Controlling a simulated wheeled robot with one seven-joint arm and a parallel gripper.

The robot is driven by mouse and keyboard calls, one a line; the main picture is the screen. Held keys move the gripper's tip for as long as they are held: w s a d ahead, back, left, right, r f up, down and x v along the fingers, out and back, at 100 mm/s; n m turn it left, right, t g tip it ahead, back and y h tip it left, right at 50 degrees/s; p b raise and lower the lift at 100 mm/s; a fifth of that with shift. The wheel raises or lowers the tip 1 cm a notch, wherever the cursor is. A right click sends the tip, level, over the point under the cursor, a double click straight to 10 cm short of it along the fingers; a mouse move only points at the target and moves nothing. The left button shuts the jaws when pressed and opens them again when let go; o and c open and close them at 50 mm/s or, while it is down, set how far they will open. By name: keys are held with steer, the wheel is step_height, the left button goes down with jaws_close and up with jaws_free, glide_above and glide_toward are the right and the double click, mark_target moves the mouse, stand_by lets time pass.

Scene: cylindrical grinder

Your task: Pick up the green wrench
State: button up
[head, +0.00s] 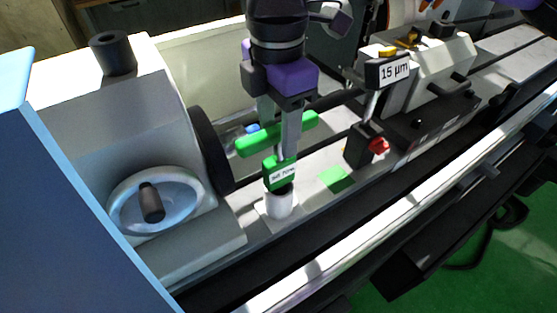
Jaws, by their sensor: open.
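The green wrench (302,123) looks like a T-shape, with a long green crossbar and a green lower block (271,176) bearing a small white label. Its lower end stands in a white cup-like holder (279,205) on the machine bed. My gripper (277,143) points down at the wrench with its fingers apart. One finger passes in front of the crossbar and the other seems to be behind it. Part of the crossbar and the stem are hidden by the fingers. I cannot tell whether the fingers touch the wrench.
A grey headstock with a handwheel (156,201) stands at the left. A flat green patch (335,179) lies on the bed. A pale blue panel (60,210) fills the left front.

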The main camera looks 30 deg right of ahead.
mark_target(279, 147)
steer(key=shift+w+d+f+p, duration=0.15)
steer(key=shift+f+p, duration=0.35)
steer(key=shift+f, duration=0.8)
steer(key=shift+w+d+f+p, duration=0.1)
steer(key=shift+f+p, duration=0.35)
steer(key=shift+f, duration=0.8)
jaws_close()
